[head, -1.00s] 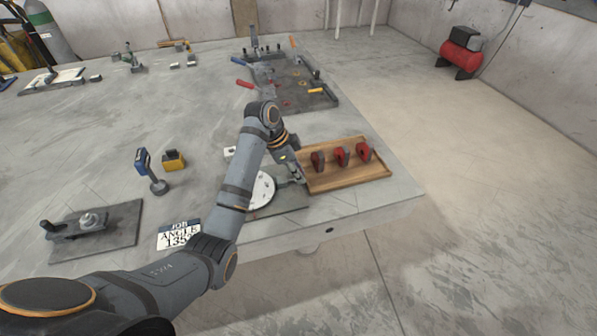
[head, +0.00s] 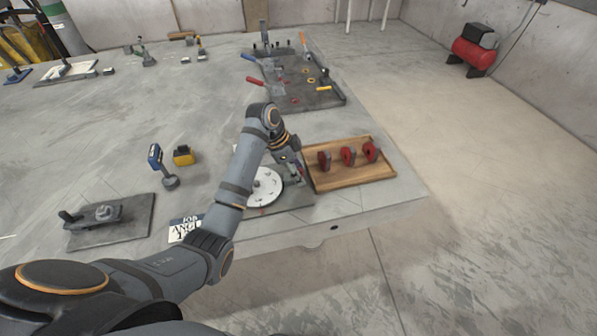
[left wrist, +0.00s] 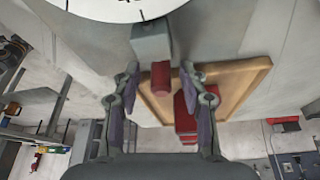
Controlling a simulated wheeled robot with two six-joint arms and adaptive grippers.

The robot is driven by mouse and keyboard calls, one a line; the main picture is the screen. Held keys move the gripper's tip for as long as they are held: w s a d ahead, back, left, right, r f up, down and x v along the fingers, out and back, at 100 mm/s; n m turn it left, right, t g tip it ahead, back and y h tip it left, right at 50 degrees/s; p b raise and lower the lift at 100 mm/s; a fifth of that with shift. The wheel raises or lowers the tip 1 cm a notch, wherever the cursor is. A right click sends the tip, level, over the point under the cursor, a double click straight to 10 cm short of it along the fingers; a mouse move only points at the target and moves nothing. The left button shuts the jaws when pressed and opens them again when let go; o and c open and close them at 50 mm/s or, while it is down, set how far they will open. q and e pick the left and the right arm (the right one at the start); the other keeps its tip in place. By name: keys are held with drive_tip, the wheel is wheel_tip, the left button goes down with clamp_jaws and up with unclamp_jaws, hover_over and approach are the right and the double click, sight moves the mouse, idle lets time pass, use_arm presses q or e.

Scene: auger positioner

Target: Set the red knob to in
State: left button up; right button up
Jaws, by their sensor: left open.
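The red knob (left wrist: 160,78) juts from a grey block (left wrist: 151,40) beside the white dial (left wrist: 105,5) in the left wrist view. My left gripper (left wrist: 160,70) is open, with one finger on each side of the knob; I cannot tell whether either finger touches it. In the head view my left gripper (head: 298,178) is low at the right side of the white dial (head: 265,188), and the knob cannot be made out there. My right gripper is not in view.
A wooden tray (head: 343,183) with red clamp-like pieces (head: 348,156) stands just right of the gripper. A job angle card (head: 184,231) is partly behind my arm. A blue-headed tool (head: 156,157) and a yellow block (head: 184,155) stand left. The table edge is close in front.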

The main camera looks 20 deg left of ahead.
sight(289, 175)
use_arm(q)
drive_tip(key=v, duration=0.7)
drive_tip(key=shift+a+r, duration=0.15)
